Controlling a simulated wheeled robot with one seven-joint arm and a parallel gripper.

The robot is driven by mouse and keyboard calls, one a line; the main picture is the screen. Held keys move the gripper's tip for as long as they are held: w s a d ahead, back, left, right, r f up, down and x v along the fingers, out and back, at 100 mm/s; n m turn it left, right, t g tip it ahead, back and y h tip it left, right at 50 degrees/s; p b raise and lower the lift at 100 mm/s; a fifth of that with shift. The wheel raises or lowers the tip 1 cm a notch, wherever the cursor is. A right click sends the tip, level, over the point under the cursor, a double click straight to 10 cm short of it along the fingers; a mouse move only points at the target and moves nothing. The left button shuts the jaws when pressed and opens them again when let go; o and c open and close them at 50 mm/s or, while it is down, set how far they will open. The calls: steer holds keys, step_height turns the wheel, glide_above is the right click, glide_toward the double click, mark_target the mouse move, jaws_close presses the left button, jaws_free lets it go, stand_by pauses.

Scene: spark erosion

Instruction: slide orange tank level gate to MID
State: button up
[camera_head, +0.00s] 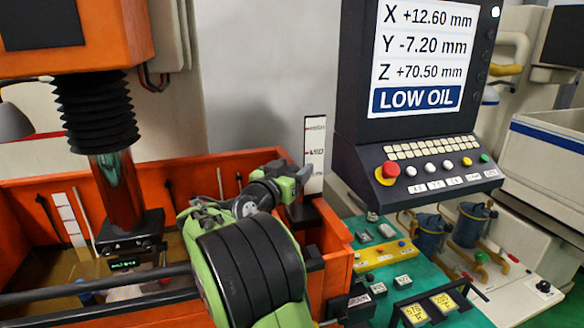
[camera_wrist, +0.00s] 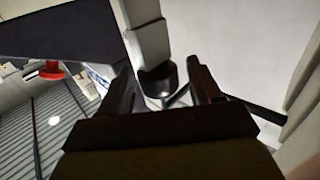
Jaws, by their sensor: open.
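The orange tank (camera_head: 338,262) fills the lower left of the head view. A white level scale (camera_head: 315,138) stands upright at its back right; its middle mark reads MID, with another red-marked label above. My arm reaches over the tank, and my gripper (camera_head: 297,188) is at the scale's lower part, hiding the gate there. In the wrist view my gripper (camera_wrist: 163,84) is open. A dark rounded piece (camera_wrist: 155,80), possibly the gate's handle, lies between or just beyond the fingers at the end of a pale strip (camera_wrist: 141,18). I cannot tell whether the fingers touch it.
The black control console (camera_head: 425,165) with its LOW OIL screen (camera_head: 420,60) stands close right of the scale. A red stop button (camera_head: 387,172) is on its near corner. A green bench (camera_head: 400,270) with small parts lies below. The black bellows head (camera_head: 97,108) hangs over the tank.

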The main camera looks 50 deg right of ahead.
steer(key=shift+c, duration=0.3)
jaws_close()
step_height(320, 180, up, 6)
steer(key=shift+r+p, duration=0.1)
steer(key=shift+p, duration=0.85)
steer(key=shift+o, duration=0.3)
jaws_free()
